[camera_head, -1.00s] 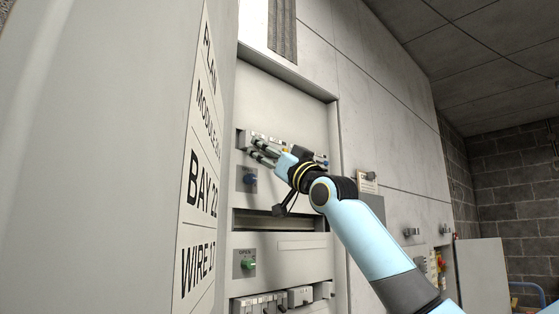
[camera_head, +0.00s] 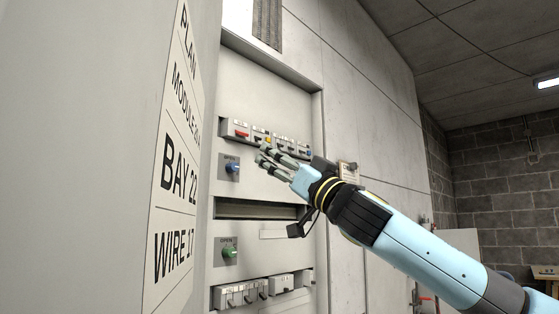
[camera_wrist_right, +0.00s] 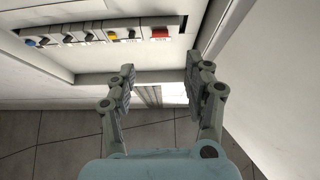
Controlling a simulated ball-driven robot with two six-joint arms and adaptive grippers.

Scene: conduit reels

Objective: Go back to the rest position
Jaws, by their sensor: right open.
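My right gripper (camera_head: 271,158) is in front of the grey cabinet panel, below the upper row of coloured switches (camera_head: 265,138). Its fingers are apart with nothing between them, as the right wrist view also shows (camera_wrist_right: 160,82). In that view the fingers are clear of the panel's switch row (camera_wrist_right: 100,36), which lies beyond them at the upper left. My left gripper is not in view.
A blue knob (camera_head: 231,167) and a green knob (camera_head: 230,253) sit on the panel's left side. Grey modules (camera_head: 262,290) line its bottom. A large labelled board (camera_head: 178,160) stands close at the left. A block wall is at the far right.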

